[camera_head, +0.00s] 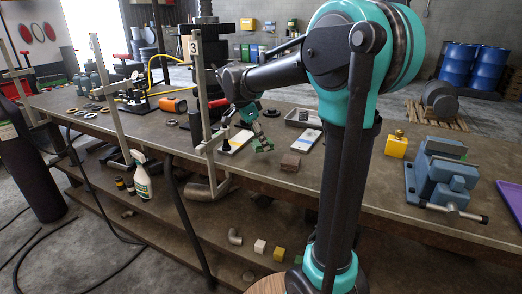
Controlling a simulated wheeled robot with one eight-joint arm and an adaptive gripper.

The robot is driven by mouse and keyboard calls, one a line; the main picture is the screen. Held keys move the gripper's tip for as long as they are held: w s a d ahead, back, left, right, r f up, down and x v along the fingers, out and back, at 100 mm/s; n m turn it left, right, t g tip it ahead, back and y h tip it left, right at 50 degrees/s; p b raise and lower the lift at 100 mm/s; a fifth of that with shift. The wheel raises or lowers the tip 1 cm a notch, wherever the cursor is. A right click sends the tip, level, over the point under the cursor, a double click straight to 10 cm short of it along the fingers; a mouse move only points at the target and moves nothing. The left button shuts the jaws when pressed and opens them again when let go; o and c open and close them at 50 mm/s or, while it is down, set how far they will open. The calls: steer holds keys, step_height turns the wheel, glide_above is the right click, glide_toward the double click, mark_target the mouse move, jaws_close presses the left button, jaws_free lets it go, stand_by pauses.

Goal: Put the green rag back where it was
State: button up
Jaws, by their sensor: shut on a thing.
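A small crumpled green thing, which looks like the green rag (264,146), hangs at the tip of my gripper (257,133). My gripper points down over the middle of the workbench (235,170) and is shut on the rag. The fingers are small in this view, and I cannot tell how far the rag is above the bench top. A brown block (290,162) lies on the bench just right of the rag.
A white-topped item (306,140) and a grey tray (303,118) lie behind the block. An upright metal post (202,100) stands left of my gripper. A yellow box (396,145) and a blue vise (443,175) stand at right. The front bench edge near the block is clear.

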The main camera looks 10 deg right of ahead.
mark_target(258, 142)
steer(key=shift+f, duration=2)
steer(key=shift+f, duration=0.15)
steer(key=o, duration=1)
steer(key=v, duration=0.7)
steer(key=shift+r, duration=0.45)
